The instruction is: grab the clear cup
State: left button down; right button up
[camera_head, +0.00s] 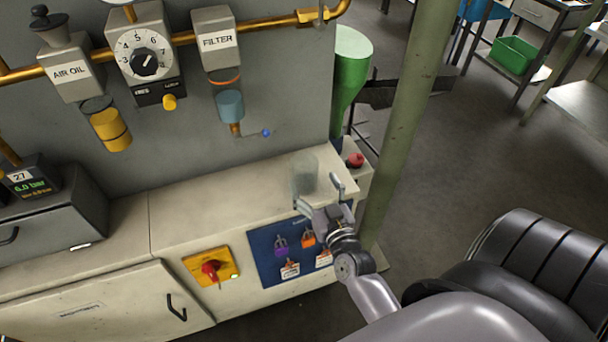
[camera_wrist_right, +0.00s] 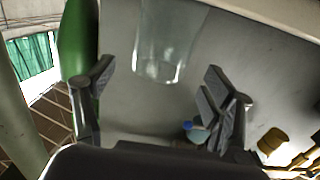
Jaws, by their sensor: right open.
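The clear cup (camera_head: 304,174) stands on the right end of the beige counter (camera_head: 222,205), close to the grey panel. My right gripper (camera_head: 322,194) is at the counter's front edge, just in front of the cup and a little to its right. In the right wrist view the cup (camera_wrist_right: 169,42) shows beyond and between the two spread fingers of my right gripper (camera_wrist_right: 158,92). The fingers are open and nothing is between their tips. I cannot tell the exact gap to the cup. My left gripper is not in view.
A green cylinder (camera_head: 348,75) stands behind the counter's right end, beside a red button (camera_head: 355,160). A green post (camera_head: 405,110) rises to the right. A blue-tipped drain valve (camera_head: 265,133) sticks out from the panel. Padlocks hang on the blue board (camera_head: 265,262) below.

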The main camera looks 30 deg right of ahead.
aim_at(300, 159)
jog(key=x, duration=0.6)
jog(key=shift+w+f, duration=0.3)
jog(key=shift+s, duration=0.1)
jog(key=shift+c, duration=0.6)
jog(key=c, duration=1.1)
jog(key=shift+r+p, duration=0.1)
jog(key=shift+p, duration=0.2)
